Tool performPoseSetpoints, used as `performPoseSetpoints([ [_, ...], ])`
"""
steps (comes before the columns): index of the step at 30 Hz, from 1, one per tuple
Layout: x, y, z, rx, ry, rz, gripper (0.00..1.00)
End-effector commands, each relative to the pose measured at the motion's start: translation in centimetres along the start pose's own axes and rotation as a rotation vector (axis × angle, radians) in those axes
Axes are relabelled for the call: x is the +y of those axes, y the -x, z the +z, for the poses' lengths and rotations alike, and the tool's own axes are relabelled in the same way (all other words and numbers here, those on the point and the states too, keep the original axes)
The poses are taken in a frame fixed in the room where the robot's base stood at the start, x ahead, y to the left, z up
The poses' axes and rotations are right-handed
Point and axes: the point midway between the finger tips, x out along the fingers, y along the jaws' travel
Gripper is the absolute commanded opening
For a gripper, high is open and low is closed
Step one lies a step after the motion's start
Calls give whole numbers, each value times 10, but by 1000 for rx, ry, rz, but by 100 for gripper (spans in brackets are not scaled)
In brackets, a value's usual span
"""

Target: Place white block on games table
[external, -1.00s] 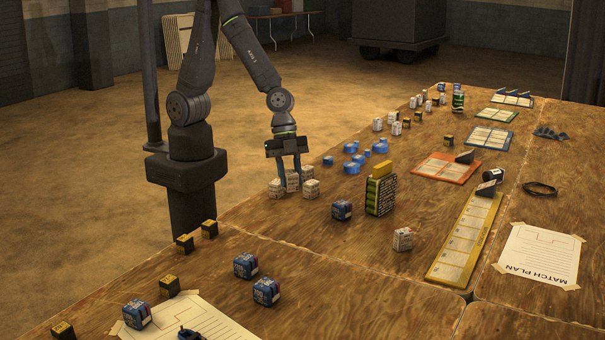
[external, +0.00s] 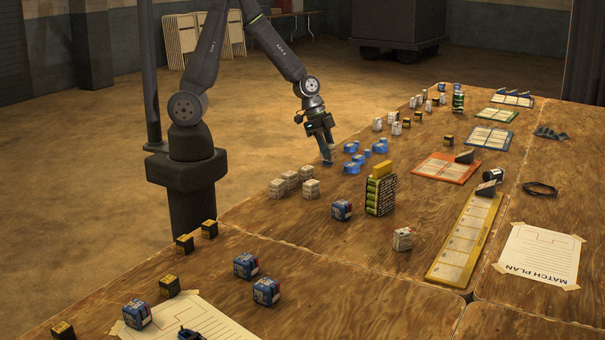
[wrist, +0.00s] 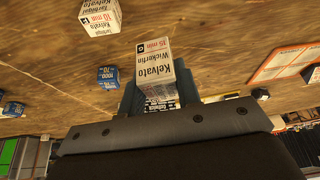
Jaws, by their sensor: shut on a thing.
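My gripper (external: 327,158) is above the wooden table (external: 300,235) in the external view, beside the blue blocks. In the wrist view, its fingers (wrist: 158,98) are shut on a white block (wrist: 155,62) printed "Kelvato Wickerfin 15 min". In the external view I cannot make out this block behind the fingers. Several other white blocks (external: 291,179) stand in a group left of my gripper. Another white block (external: 402,239) stands alone near the middle of the table. I cannot tell which part counts as the games table.
Blue blocks (external: 352,166) stand close to the right of my gripper. A tall black and green pack (external: 381,194) is towards the front. A yellow board (external: 466,238), an orange board (external: 447,168) and a taped paper plan (external: 540,254) lie to the right. Bare wood shows between them.

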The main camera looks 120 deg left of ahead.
Motion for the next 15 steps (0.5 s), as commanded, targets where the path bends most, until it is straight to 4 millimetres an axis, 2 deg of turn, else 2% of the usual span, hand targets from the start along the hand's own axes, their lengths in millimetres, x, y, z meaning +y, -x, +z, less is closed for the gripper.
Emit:
performPoseSetpoints([
  [9,-70,-37,23,-4,8,1,8],
  [15,-100,-53,32,-2,4,1,8],
])
